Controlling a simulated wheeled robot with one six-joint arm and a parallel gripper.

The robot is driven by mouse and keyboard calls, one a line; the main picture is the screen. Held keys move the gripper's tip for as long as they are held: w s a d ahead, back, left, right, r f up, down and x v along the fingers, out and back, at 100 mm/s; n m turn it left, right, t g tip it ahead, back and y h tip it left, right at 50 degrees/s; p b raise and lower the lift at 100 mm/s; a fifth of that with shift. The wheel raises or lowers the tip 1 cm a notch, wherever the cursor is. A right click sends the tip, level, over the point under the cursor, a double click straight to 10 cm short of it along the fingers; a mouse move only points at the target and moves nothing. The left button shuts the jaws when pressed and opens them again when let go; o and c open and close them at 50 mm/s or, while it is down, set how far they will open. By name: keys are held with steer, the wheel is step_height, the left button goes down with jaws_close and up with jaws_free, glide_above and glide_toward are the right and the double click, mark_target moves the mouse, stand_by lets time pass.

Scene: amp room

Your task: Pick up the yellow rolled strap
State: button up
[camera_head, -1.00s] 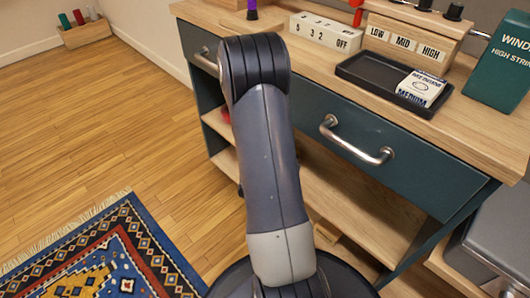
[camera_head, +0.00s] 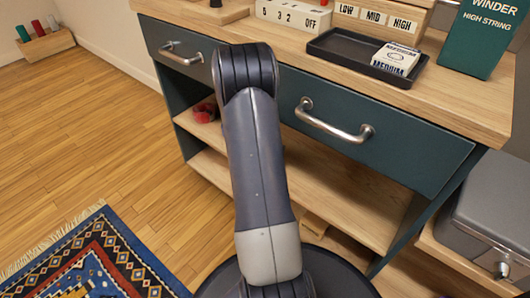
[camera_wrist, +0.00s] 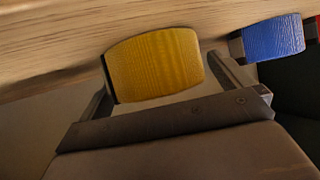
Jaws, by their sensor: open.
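The yellow rolled strap (camera_wrist: 155,66) shows in the wrist view, in front of a wooden surface. My gripper (camera_wrist: 161,62) is open, with one finger on each side of the strap. A narrow gap seems to lie between the right finger and the strap; the left finger is very close to it, and I cannot tell whether it touches. In the head view my own arm hides the gripper, and I do not see the yellow strap there.
A blue rolled strap (camera_wrist: 273,39) sits just right of my right finger. In the head view, a red item (camera_head: 205,111) lies on the upper shelf of the teal bench (camera_head: 385,145). A grey metal box (camera_head: 487,205) stands at right. A patterned rug (camera_head: 95,262) lies on the floor.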

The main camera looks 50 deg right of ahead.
steer(key=shift+c, duration=0.6)
steer(key=c, duration=1)
